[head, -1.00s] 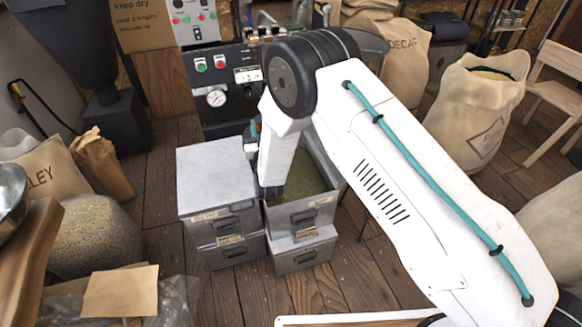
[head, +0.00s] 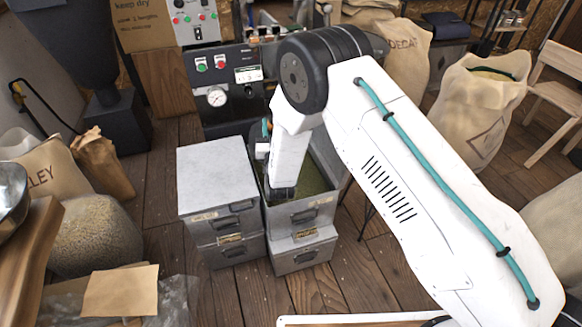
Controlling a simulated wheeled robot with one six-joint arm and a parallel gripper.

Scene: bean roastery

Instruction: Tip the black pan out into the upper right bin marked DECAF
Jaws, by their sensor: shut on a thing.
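The upper right bin (head: 314,214) stands open at the middle of the head view, with greenish beans inside. Its front label is too small to read. My wrist reaches down over and into its opening and covers part of it. My gripper (head: 262,151) is mostly hidden at the left side of the wrist, shut on a dark curved thing, the black pan (head: 256,168). Only a sliver of the pan shows, over the bin's left side. How far it is tilted, and whether anything is in it, cannot be told.
A closed upper left bin (head: 217,172) stands beside it, both on lower bins (head: 303,257). Behind is a machine panel with a gauge (head: 217,97). Sacks, one marked DECAF (head: 405,55), stand at the back right. Wooden floor is clear in front of the bins.

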